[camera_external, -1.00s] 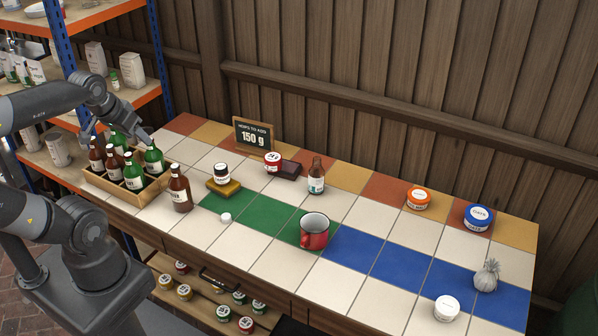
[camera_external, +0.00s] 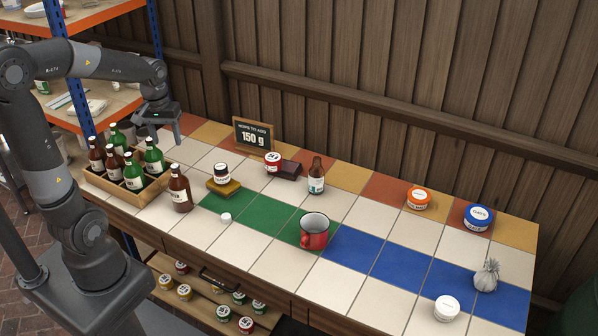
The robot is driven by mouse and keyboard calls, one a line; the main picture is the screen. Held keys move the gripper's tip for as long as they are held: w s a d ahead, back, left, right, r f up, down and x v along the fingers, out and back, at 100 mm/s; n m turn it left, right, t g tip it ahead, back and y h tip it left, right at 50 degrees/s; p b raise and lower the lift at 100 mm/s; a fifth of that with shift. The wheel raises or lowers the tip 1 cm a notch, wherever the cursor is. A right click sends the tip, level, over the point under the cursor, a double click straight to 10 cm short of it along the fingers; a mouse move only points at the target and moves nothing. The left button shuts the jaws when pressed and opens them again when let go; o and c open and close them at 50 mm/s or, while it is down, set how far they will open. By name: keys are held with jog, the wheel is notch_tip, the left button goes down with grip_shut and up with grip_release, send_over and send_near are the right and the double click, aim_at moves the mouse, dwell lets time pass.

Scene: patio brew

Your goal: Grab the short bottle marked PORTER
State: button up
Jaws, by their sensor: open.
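Several brown and green bottles stand in a wooden crate (camera_external: 153,194) at the table's left end. A brown bottle (camera_external: 180,190) with a pale label stands just right of the crate. A brown bottle (camera_external: 316,180) with a white and teal label stands alone near the middle. The bottle labels are too small to read, so I cannot tell which is marked PORTER. My gripper (camera_external: 160,138) is open and empty, pointing down above the table's back left corner, behind the crate and apart from the bottles.
A red mug (camera_external: 314,232) stands at the middle front. A jar on a yellow block (camera_external: 224,187), a red-lidded jar (camera_external: 272,162), a dark block (camera_external: 290,170) and a sign (camera_external: 253,136) stand between crate and middle. Shelving (camera_external: 108,103) rises behind the arm.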

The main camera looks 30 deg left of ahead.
aim_at(175, 166)
jog(key=f, duration=0.4)
jog(key=w+f, duration=0.1)
jog(key=f, duration=0.7)
jog(key=shift+w+a, duration=0.15)
grip_shut()
dwell(0.4)
